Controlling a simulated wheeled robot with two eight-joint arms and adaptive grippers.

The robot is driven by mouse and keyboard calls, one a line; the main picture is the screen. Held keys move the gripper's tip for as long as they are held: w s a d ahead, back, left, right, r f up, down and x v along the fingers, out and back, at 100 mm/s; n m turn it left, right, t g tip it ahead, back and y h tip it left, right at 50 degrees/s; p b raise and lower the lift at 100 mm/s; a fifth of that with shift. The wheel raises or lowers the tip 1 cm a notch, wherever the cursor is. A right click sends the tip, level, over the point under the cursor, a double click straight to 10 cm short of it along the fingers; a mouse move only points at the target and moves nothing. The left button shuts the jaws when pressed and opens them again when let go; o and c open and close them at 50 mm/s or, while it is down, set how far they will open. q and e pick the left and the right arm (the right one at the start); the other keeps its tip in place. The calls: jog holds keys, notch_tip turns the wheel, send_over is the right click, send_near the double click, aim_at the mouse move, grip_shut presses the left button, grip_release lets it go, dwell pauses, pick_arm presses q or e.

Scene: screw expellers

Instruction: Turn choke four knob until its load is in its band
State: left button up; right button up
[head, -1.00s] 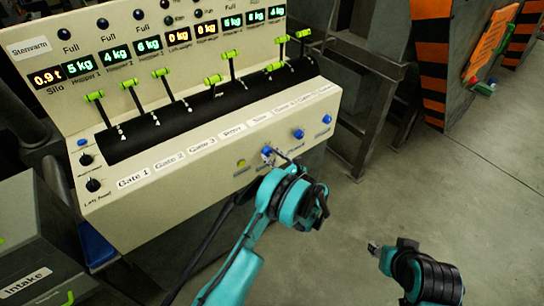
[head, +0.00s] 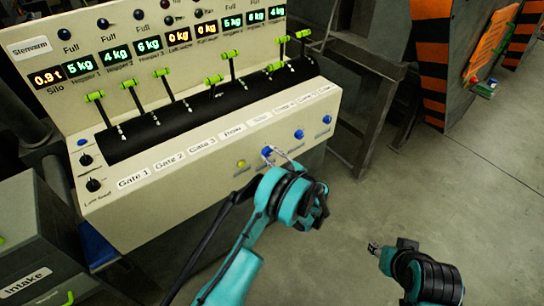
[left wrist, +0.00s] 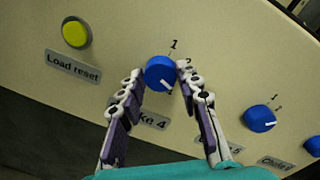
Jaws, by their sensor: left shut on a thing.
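The choke four knob (left wrist: 160,73) is round and blue with a white pointer mark aimed to the lower right in the left wrist view. Figures 1 and 2 are printed by it, and its label (left wrist: 152,121) is partly covered by a finger. My left gripper (left wrist: 163,80) is shut on this knob, one finger on each side. In the head view the knob (head: 267,151) shows at the left gripper's fingertips, on the panel's front face. My right gripper (head: 374,248) is at the lower right, away from the panel; its jaw opening is too small to judge.
Two more blue knobs (left wrist: 258,118) (head: 298,134) sit to the right, and a yellow load reset button (left wrist: 76,32) to the left. Green-handled levers (head: 95,97) and lit kg displays (head: 115,55) stand above. The floor (head: 460,200) at right is clear.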

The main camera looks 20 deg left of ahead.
pick_arm(q)
jog(key=shift+n, duration=1.7)
jog(key=o, duration=1.2)
jog(key=shift+c, duration=0.2)
jog(key=shift+s, duration=0.1)
jog(key=v, duration=1.2)
jog(key=shift+a, duration=0.1)
